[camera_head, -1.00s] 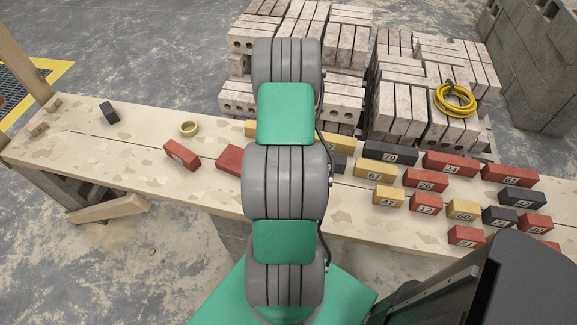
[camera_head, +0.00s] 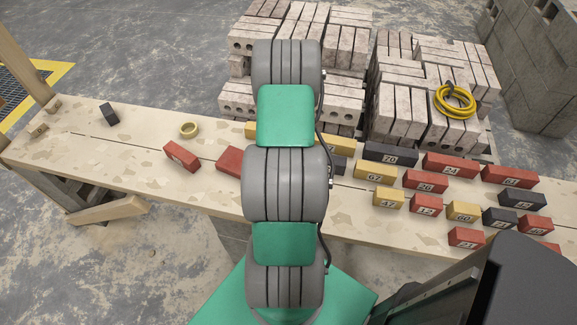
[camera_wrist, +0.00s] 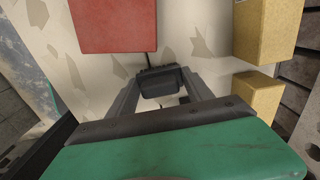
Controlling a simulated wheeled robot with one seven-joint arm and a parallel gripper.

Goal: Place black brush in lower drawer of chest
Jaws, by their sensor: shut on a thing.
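In the wrist view my gripper (camera_wrist: 160,88) has its two fingers on either side of a small black thing (camera_wrist: 158,77). The fingers are shut on it, above or at the pale bench top. I cannot tell whether it is the brush or a dark block. In the head view my own arm hides the gripper and what it holds. I see no clear brush, and no chest or drawer, in either view.
The bench's left part has free room.

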